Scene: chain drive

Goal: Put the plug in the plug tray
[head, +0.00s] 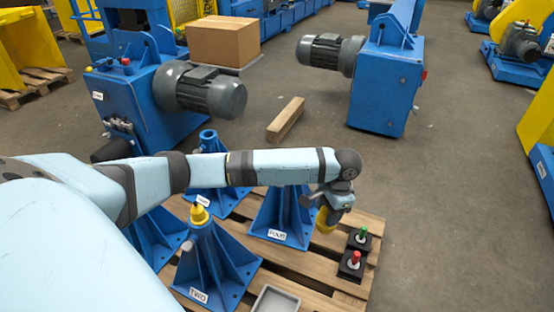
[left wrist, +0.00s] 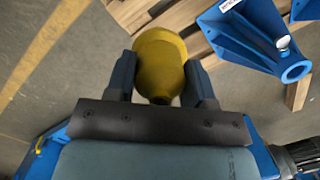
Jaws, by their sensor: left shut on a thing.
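My left gripper (head: 330,206) is shut on a yellow plug (head: 324,221), held beside the blue stand labelled FOUR (head: 281,215), on its right. In the left wrist view the plug (left wrist: 160,62) sits between both fingers of the gripper (left wrist: 160,85), its wide round part outward. A grey tray (head: 259,304), likely the plug tray, shows at the bottom edge of the head view, cut off; its visible part looks empty. Another yellow plug (head: 199,214) sits on top of the blue stand labelled TWO (head: 208,260). My right gripper is not seen.
The stands and tray are on a wooden pallet (head: 325,265). Two black bases with a green pin (head: 362,236) and a red pin (head: 354,259) stand at its right. More blue stands (head: 208,141) are behind and left. Blue motor units (head: 385,90) and a wooden block (head: 286,120) are beyond.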

